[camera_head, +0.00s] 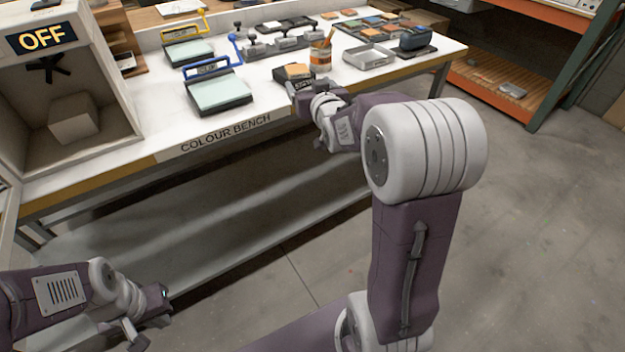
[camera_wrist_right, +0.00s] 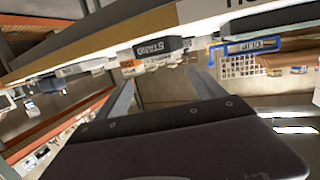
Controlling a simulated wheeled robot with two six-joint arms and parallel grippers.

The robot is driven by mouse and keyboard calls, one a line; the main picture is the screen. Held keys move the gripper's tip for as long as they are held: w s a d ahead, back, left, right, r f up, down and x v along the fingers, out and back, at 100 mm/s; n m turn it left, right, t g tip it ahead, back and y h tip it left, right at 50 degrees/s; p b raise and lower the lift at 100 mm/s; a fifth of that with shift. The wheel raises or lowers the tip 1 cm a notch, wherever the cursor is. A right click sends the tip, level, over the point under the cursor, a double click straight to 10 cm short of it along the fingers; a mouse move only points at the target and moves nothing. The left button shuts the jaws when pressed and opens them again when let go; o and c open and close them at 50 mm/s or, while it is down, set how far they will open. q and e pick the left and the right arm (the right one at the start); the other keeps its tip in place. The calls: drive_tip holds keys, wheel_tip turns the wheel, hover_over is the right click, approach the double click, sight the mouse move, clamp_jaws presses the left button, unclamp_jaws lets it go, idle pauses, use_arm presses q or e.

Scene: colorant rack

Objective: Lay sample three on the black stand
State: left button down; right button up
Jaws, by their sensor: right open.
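The black stand (camera_head: 289,82) is a small dark block near the bench's front edge; an orange-brown piece (camera_head: 297,71) shows on top of it. In the right wrist view the block's STAND label (camera_wrist_right: 158,46) is seen past the fingers. My right gripper (camera_head: 301,91) is at the bench's front edge, close in front of the stand and partly covering it; its fingers (camera_wrist_right: 163,90) are apart with nothing between them. Several coloured samples (camera_head: 375,24) lie at the back right; no number is readable, so I cannot tell sample three. My left gripper (camera_head: 148,315) is low at the lower left, clear of the bench.
A blue-handled clip board (camera_head: 219,92) and a yellow-handled one (camera_head: 188,52) lie left of the stand. A jar with brushes (camera_head: 320,58), a grey tray (camera_head: 369,56) and a dark device (camera_head: 415,39) stand right of it. A light booth marked OFF (camera_head: 42,38) is at the left.

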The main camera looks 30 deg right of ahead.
drive_tip(key=s+a+f+g+y, duration=0.1)
drive_tip(key=s+a+f+g, duration=0.25)
drive_tip(key=s+f, duration=0.3)
drive_tip(key=s+a+f+n+g+y, duration=0.1)
drive_tip(key=s+a+f+g, duration=0.3)
drive_tip(key=f, duration=0.4)
drive_tip(key=s+a+f+g+y, duration=0.1)
drive_tip(key=s+a+f+g, duration=0.2)
drive_tip(key=s+f, duration=0.4)
drive_tip(key=s+a+f+g, duration=0.1)
drive_tip(key=s+g, duration=0.1)
drive_tip(key=s, duration=0.3)
drive_tip(key=s+a+f+n+g, duration=0.1)
drive_tip(key=s+a+f+g, duration=0.1)
drive_tip(key=s, duration=0.4)
drive_tip(key=shift+f+y, duration=0.15)
drive_tip(key=shift+y, duration=0.15)
